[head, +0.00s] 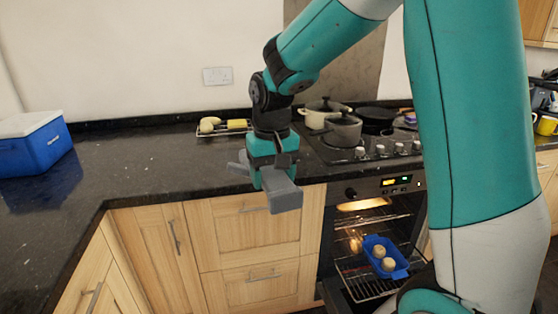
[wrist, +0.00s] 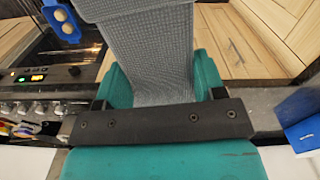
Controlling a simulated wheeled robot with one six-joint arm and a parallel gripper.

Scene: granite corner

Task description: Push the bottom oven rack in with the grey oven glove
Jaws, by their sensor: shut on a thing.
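My gripper (head: 265,178) is above the front edge of the worktop, left of the oven. It is shut on the grey oven glove (head: 283,194), which also fills the upper middle of the wrist view (wrist: 150,50). The fingertips are hidden behind the glove. The oven (head: 326,247) is open at the right, with its door lowered. The bottom oven rack (head: 372,289) is pulled partly out. A blue tray (head: 370,246) with two round pale items sits on it. My arm hides part of the oven's right side.
Pots (head: 341,130) stand on the hob above the oven. A rack with food (head: 222,126) lies on the worktop behind my gripper. A blue cool box (head: 37,143) stands at the far left. The dark worktop (head: 130,160) between is clear.

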